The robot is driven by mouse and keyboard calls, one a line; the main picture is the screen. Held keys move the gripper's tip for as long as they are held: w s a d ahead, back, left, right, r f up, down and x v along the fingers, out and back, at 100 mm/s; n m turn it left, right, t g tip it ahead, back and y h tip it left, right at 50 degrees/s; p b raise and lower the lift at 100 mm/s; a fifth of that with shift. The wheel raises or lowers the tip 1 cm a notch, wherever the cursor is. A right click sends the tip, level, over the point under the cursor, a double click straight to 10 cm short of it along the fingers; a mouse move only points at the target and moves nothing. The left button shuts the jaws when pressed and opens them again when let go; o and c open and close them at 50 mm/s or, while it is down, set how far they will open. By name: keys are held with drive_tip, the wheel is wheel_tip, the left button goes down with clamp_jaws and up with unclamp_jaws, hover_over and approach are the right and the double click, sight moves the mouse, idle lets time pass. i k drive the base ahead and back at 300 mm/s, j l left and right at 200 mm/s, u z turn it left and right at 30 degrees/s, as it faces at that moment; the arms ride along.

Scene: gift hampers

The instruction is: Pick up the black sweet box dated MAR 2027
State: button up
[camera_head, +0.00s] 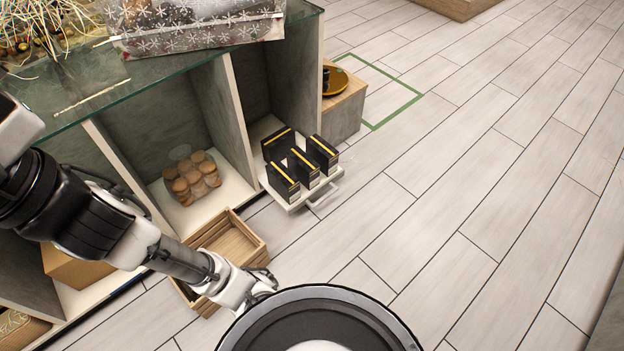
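Several black boxes with yellow top edges stand upright on a white pull-out tray (327,182) at the front of a shelf compartment. One box (284,182) is at the front left, one (304,168) in the middle, one (323,154) at the right, and a wider-looking black group (277,144) is at the back left. Their dates are too small to read, so I cannot tell which is MAR 2027. My gripper (266,282) is below and left of the tray, apart from the boxes and close to a wooden crate. Its fingers are small and dark; their opening is unclear.
The wooden crate (257,245) stands on the floor before the shelf. Round brown items (193,178) sit in the compartment left of the tray. A glass top (190,68) overhangs the shelf. A wooden block (345,112) stands behind the tray. The floor (440,190) to the right is clear.

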sight(306, 169)
drive_tip(key=u, duration=0.5)
drive_tip(key=i+l+u, duration=0.1)
drive_tip(key=l+u, duration=0.6)
drive_tip(key=l, duration=0.25)
drive_tip(key=l+u, duration=0.25)
drive_tip(key=l, duration=1.9)
drive_tip(key=i+l, duration=0.15)
drive_tip(key=i, duration=0.15)
drive_tip(key=i+l, duration=0.15)
drive_tip(key=i, duration=0.6)
drive_tip(key=u, duration=0.05)
